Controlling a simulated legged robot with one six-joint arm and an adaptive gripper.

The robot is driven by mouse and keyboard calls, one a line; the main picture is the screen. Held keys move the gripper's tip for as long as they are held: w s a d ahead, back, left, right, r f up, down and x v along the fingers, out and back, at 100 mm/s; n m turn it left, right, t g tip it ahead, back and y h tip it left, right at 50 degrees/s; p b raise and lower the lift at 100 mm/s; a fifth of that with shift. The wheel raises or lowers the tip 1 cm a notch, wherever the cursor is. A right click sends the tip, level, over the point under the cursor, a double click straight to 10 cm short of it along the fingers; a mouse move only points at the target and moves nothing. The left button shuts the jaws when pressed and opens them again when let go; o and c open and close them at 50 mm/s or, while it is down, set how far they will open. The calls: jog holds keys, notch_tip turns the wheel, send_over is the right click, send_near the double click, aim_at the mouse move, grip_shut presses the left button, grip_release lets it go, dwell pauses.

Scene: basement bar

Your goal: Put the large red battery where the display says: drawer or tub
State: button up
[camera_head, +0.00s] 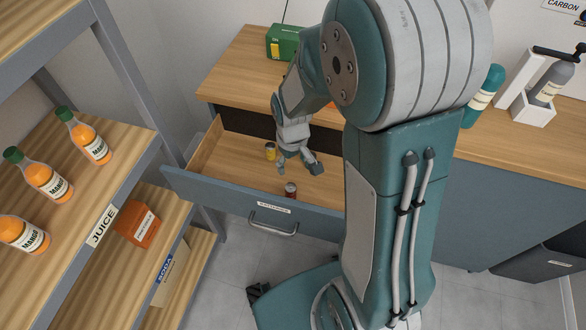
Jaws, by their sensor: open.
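The open drawer (258,219) pulls out from under the wooden counter and has a small white label on its front. A red battery-like cylinder (290,190) stands inside near the drawer's front wall. A yellow cylinder (270,152) stands farther back on the left. My gripper (300,168) is open and empty, pointing down over the drawer between the two, slightly behind the red cylinder and apart from it. No readable display shows; my arm hides part of the counter.
A green box (282,42) with a yellow patch stands on the counter. A teal bottle (483,95) and a grey bottle in a white holder (532,106) are at right. At left, a shelf (120,150) holds orange juice bottles (84,136) and an orange box (139,228).

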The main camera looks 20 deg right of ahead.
jog(key=s+r+m+t, duration=0.1)
jog(key=s+r+t, duration=0.1)
jog(key=s+r, duration=0.5)
jog(key=s+r+m+t, duration=0.2)
jog(key=s+r, duration=0.4)
jog(key=r, duration=0.9)
jog(key=shift+s+a+t, duration=0.2)
jog(key=shift+s+t, duration=0.15)
jog(key=shift+t, duration=0.45)
